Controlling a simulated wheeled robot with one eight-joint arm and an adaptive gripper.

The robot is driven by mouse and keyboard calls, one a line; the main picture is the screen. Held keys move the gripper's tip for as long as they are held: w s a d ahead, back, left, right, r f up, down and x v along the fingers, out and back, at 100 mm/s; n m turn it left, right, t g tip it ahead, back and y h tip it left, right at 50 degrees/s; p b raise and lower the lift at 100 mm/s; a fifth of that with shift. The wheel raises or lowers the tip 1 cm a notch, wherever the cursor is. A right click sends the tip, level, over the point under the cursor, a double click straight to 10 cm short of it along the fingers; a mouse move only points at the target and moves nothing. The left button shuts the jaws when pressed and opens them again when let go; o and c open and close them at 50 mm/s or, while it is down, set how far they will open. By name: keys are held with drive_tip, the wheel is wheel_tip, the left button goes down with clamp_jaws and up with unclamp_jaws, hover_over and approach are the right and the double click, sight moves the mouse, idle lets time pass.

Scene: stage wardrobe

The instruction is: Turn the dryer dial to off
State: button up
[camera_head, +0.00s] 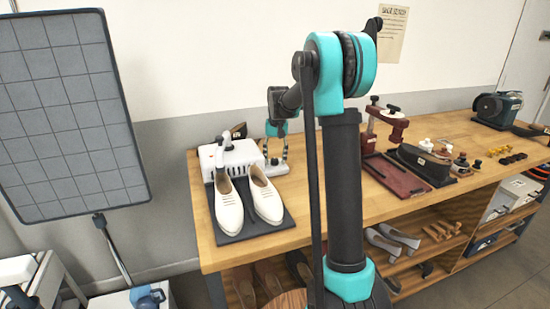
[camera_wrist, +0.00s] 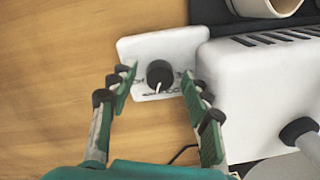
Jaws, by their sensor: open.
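The dryer (camera_head: 231,158) is a white box on the left part of the wooden bench in the head view, behind a pair of cream shoes (camera_head: 248,202) on a dark mat. In the wrist view its white body (camera_wrist: 262,85) fills the right side. The black round dial (camera_wrist: 159,75) sits on a white plate (camera_wrist: 130,48) beside the body, with a white pointer line toward the bottom of the picture. The printed marks around it are too small to read fully. My gripper (camera_wrist: 158,82) is open, its fingers on either side of the dial, apparently apart from it. In the head view my gripper (camera_head: 276,150) is beside the dryer's right end.
A red clamp-like stand (camera_head: 383,125), a dark red tray (camera_head: 395,176) and a black box (camera_head: 424,164) stand to the right on the bench. A grey gridded panel (camera_head: 68,110) stands at the left. Bare wood (camera_wrist: 60,80) lies left of the dial plate.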

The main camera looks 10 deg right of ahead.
clamp_jaws()
drive_tip(key=shift+n, duration=0.3)
drive_tip(key=n, duration=0.4)
drive_tip(key=shift+w, duration=0.1)
drive_tip(key=n, duration=0.5)
drive_tip(key=shift+n+g, duration=0.3)
drive_tip(key=shift+n, duration=0.1)
drive_tip(key=n, duration=0.4)
drive_tip(key=shift+w+n, duration=0.1)
drive_tip(key=shift+n, duration=0.2)
drive_tip(key=n, duration=0.4)
drive_tip(key=shift+n+h, duration=0.3)
drive_tip(key=shift+n, duration=0.1)
